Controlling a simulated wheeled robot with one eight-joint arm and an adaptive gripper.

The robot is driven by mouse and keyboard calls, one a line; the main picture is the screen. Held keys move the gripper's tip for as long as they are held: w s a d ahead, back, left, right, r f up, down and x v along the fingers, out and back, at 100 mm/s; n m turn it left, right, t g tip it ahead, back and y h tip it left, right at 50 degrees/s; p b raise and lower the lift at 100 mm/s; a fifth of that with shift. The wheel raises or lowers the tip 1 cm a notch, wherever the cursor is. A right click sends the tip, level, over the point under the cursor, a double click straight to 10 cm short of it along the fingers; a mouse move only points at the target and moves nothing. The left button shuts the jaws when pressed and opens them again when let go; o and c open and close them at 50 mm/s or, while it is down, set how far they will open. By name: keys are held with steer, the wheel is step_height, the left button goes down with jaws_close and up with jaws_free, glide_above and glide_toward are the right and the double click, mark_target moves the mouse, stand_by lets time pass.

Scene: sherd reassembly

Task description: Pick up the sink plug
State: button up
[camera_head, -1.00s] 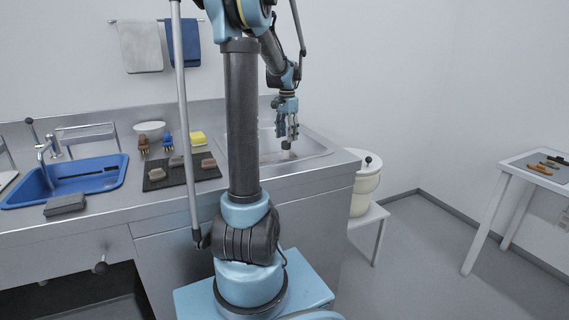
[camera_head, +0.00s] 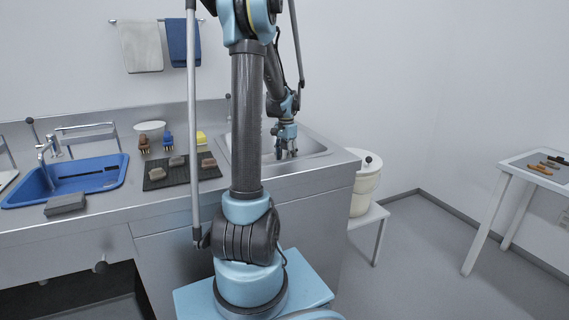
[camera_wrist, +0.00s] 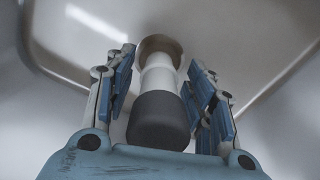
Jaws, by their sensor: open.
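The sink plug (camera_wrist: 158,115) shows in the wrist view as a white stepped body with a dark grey end toward my gripper. It stands at the round brown drain (camera_wrist: 160,44) of the metal sink basin; I cannot tell whether it sits in the drain. My gripper (camera_wrist: 161,85) is open, with one blue-padded finger on each side of the plug. A gap shows between the fingers and the plug. In the head view my gripper (camera_head: 286,152) reaches down into the right basin (camera_head: 318,149). The plug is hidden there behind my gripper.
A blue basin (camera_head: 100,178) with a tap is at the left. A pale bucket (camera_head: 362,190) stands right of the counter. The basin walls surround my gripper.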

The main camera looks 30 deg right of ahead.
steer(key=shift+f, duration=0.1)
jaws_close()
stand_by(0.3)
